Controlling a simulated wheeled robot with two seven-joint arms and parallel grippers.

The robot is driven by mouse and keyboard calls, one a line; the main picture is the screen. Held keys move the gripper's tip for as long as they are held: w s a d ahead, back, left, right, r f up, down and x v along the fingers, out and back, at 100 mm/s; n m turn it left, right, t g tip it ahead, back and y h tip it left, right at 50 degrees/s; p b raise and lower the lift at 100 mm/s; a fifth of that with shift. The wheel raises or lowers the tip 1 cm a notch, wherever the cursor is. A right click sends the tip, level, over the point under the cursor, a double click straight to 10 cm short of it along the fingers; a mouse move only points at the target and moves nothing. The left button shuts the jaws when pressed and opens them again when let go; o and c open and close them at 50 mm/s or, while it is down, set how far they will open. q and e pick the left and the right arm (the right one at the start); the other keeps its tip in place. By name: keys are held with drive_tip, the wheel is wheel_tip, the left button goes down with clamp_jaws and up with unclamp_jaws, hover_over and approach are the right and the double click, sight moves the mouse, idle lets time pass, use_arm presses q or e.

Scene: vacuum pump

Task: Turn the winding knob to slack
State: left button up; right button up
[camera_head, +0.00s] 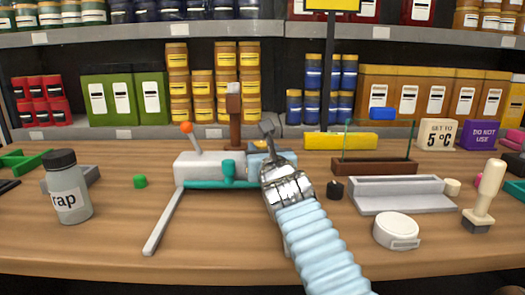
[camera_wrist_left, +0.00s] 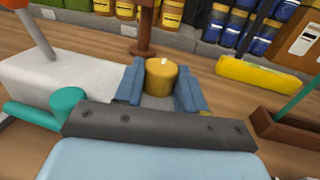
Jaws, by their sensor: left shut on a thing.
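The winding knob, a yellow cylinder (camera_wrist_left: 161,78) with a short white mark on its top, shows in the left wrist view. The mark lies toward the far side of the top. My left gripper (camera_wrist_left: 159,88) has its blue jaws shut on the knob, one on each side. In the head view my left gripper (camera_head: 266,158) is at the right end of the pale grey pump body (camera_head: 205,166), and the knob is mostly hidden. The pump has teal parts (camera_head: 228,172), an orange-tipped lever (camera_head: 190,140) and a long pale bar (camera_head: 163,222). My right gripper is out of view.
A brown post (camera_head: 235,115) stands behind the pump. A brown tray with glass (camera_head: 375,165), a black knob-like piece (camera_head: 335,190) and a grey stand (camera_head: 400,200) are to the right.

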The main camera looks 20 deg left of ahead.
use_arm(q)
drive_tip(key=shift+n+y, duration=0.3)
drive_tip(key=shift+y, duration=0.1)
drive_tip(key=o, duration=1.1)
drive_tip(key=shift+c, duration=0.2)
